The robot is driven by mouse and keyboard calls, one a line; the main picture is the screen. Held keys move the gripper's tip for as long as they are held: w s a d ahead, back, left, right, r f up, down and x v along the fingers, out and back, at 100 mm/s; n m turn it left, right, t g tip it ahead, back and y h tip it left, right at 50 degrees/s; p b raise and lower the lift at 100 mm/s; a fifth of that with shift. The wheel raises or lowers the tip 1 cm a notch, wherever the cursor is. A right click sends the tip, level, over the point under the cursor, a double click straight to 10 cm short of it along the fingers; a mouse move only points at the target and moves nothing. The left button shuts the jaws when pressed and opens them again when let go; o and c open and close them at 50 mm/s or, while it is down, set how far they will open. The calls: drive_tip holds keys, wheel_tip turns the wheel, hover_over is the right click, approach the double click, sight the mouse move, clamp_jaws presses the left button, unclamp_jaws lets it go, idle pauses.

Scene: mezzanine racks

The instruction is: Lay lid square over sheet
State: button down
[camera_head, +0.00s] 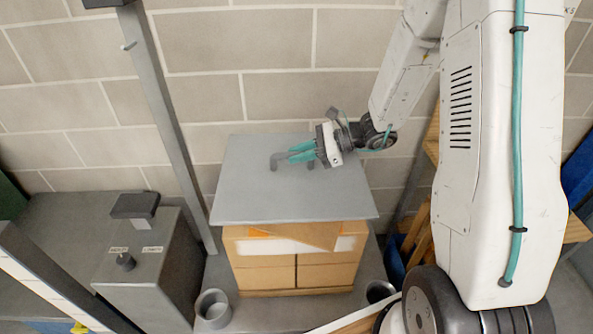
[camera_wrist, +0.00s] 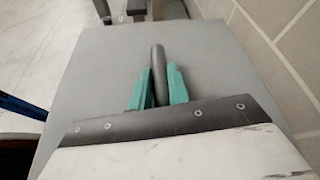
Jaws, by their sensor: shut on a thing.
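The lid (camera_head: 250,200) is a flat grey panel with a dark bar handle (camera_head: 278,162). My gripper (camera_head: 296,156) has its teal fingers shut on the handle. In the wrist view the lid (camera_wrist: 205,60) fills most of the picture, with the handle (camera_wrist: 158,70) between the fingers (camera_wrist: 158,88). The lid is over a stack of brown cartons (camera_head: 262,276) and overhangs it at the front and sides. A brown sheet (camera_head: 318,235) shows below the lid's front edge, with one corner hanging over the carton front. The rest of the sheet is hidden; I cannot tell whether the lid touches it.
A block wall (camera_head: 270,95) is close behind the lid. A grey post (camera_head: 165,120) stands to the left, near a grey cabinet (camera_head: 150,270) with a knob. Grey round cups (camera_head: 213,308) stand at the stack's front left and front right (camera_head: 380,291).

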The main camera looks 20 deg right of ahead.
sight(307, 167)
drive_tip(key=shift+f, duration=2.75)
drive_tip(key=shift+f, duration=0.1)
drive_tip(key=c, duration=1.3)
unclamp_jaws()
